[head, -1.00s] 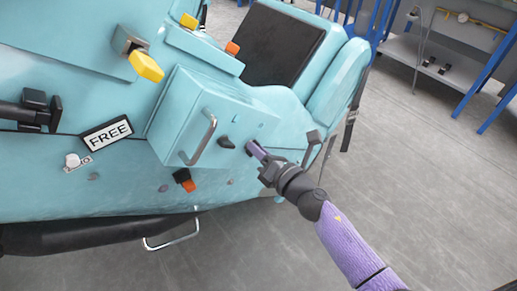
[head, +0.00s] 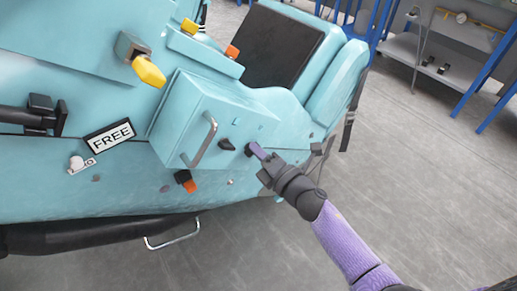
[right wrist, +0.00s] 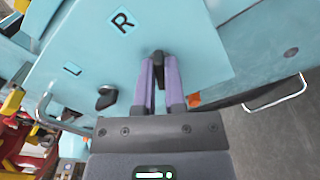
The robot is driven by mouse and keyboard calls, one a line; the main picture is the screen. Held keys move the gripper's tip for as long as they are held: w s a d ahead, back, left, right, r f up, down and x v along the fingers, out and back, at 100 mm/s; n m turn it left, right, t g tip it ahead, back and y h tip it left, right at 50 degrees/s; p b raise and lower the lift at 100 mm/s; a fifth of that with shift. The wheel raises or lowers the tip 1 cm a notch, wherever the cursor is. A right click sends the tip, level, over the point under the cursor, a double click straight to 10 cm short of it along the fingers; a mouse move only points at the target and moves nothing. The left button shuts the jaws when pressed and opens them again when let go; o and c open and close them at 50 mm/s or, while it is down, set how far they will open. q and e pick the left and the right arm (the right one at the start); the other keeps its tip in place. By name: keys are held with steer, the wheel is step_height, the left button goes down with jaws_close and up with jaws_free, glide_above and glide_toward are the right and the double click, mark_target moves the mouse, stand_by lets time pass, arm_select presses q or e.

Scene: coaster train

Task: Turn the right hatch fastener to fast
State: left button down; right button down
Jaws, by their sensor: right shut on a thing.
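The hatch is a light blue box front (head: 178,118) with a metal bar handle (head: 204,142). The right hatch fastener (head: 249,150) is a small dark knob, mostly hidden by the purple fingers of my right gripper (head: 258,152). In the right wrist view the gripper (right wrist: 160,82) is shut on this fastener (right wrist: 158,58), whose dark end shows between the fingertips. My left gripper is not in view.
A FREE sign (head: 110,135) and a white knob (head: 77,162) are left of the hatch. A yellow knob (head: 148,71) is above, an orange-tipped one (head: 188,184) below. A black seat panel (head: 282,45) is behind. Open floor (head: 430,170) lies right.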

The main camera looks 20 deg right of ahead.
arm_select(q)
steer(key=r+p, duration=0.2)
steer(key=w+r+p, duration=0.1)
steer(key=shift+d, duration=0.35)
arm_select(e)
steer(key=m, duration=1.1)
steer(key=shift+f+m, duration=0.3)
steer(key=shift+m, duration=0.1)
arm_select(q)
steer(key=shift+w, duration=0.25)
arm_select(e)
steer(key=c, duration=0.7)
jaws_free()
steer(key=shift+c, duration=0.2)
steer(key=shift+o, duration=0.2)
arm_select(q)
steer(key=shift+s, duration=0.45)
arm_select(e)
steer(key=shift+s, duration=0.1)
